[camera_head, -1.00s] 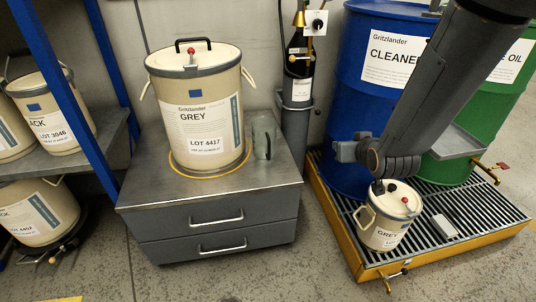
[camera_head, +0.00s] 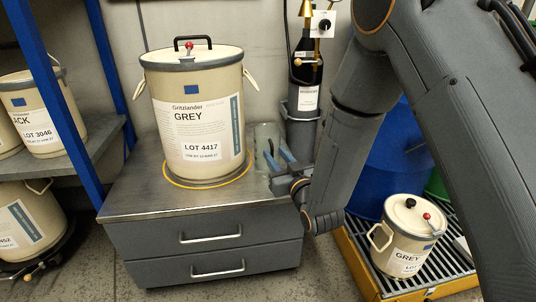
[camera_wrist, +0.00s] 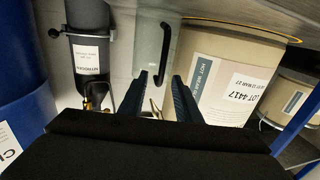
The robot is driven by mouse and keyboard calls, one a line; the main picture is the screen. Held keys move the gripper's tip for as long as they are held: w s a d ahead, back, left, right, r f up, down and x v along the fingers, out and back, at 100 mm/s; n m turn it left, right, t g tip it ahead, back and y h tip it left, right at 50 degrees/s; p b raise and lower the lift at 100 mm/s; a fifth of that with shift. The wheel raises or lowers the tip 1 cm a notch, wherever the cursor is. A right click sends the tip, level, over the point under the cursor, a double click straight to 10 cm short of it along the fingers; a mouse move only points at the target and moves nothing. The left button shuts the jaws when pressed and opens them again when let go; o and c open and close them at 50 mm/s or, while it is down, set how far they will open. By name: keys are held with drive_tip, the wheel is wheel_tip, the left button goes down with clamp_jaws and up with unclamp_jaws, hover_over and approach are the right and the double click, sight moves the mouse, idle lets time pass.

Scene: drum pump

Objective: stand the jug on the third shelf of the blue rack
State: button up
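The translucent grey jug (camera_head: 266,133) stands upright on the metal cabinet top, right of the big grey-lot drum. In the wrist view the jug (camera_wrist: 148,45) shows inverted, its dark handle facing the drum side. My gripper (camera_head: 276,157) is open, its two blue-grey fingers pointing at the jug from the front.
The big GREY drum (camera_head: 197,110) stands beside the jug on the cabinet (camera_head: 130,200). A dark gas cylinder (camera_head: 304,90) is just behind right. Drums fill the visible rack shelves. A small GREY pail (camera_head: 405,245) sits on the yellow-edged grate (camera_head: 365,270).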

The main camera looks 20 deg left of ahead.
sight(272, 148)
drive_tip(key=b+x, duration=0.1)
drive_tip(key=x, duration=0.2)
drive_tip(key=shift+w+a+f, duration=0.1)
drive_tip(key=shift+a, duration=0.05)
clamp_jaws()
